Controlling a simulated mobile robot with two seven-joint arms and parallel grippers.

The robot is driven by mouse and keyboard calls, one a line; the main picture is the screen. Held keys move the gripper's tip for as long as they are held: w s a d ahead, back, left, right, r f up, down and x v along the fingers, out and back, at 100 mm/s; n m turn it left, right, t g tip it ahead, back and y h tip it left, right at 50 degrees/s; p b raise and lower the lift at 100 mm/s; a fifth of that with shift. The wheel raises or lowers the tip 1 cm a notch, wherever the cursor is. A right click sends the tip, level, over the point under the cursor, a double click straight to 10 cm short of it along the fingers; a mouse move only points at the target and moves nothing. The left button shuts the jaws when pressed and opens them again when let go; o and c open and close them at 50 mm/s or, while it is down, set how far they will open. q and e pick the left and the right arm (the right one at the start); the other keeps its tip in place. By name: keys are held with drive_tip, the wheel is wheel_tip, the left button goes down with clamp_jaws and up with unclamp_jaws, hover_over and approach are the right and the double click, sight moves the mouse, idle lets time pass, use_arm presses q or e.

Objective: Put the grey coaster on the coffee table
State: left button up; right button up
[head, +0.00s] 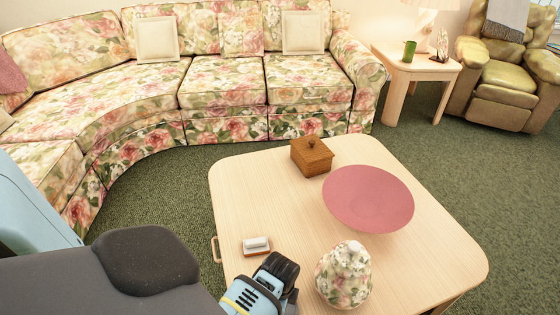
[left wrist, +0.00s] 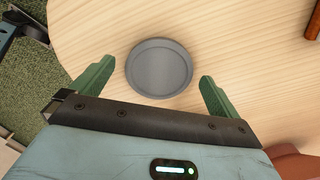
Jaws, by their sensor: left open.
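The grey coaster (left wrist: 159,68) is a round, rimmed disc lying on the pale wood coffee table (left wrist: 250,60) in the left wrist view. My left gripper (left wrist: 157,70) is open, with its two green fingers on either side of the coaster and a gap on each side. In the head view my left gripper (head: 266,285) is over the near left part of the coffee table (head: 245,195); its fingertips and the coaster are hidden there. My right gripper is not in view.
The table holds a wooden box (head: 311,156), a wide pink bowl (head: 368,198), a floral jar (head: 344,275) close to the right of my left gripper, and a small white and brown item (head: 256,244). The table's left-middle is clear. A floral sofa (head: 222,80) stands behind.

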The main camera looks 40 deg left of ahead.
use_arm(q)
wheel_tip(320, 180, up, 11)
drive_tip(key=p, duration=0.3)
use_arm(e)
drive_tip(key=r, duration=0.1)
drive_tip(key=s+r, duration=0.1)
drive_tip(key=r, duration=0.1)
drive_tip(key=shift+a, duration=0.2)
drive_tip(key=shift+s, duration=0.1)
use_arm(q)
drive_tip(key=s+f+n+t, duration=0.1)
drive_tip(key=s+f, duration=0.1)
drive_tip(key=s, duration=0.2)
drive_tip(key=s+f+n+t, duration=0.1)
drive_tip(key=s+f+n, duration=0.1)
drive_tip(key=s, duration=0.3)
drive_tip(key=s+f+n+t, duration=0.1)
drive_tip(key=s+f, duration=0.2)
drive_tip(key=s, duration=0.2)
drive_tip(key=shift+d+n, duration=0.15)
drive_tip(key=shift+n, duration=0.15)
drive_tip(key=s+d+r+n+t+h, duration=0.1)
drive_tip(key=s+d+r+n, duration=0.1)
drive_tip(key=s, duration=0.5)
drive_tip(key=s+d+r+n+t+h, duration=0.1)
drive_tip(key=s+d+r+n+t, duration=0.1)
drive_tip(key=s, duration=0.6)
drive_tip(key=shift+d+r+n, duration=0.4)
drive_tip(key=shift+d+n, duration=0.5)
drive_tip(key=shift+n, duration=0.1)
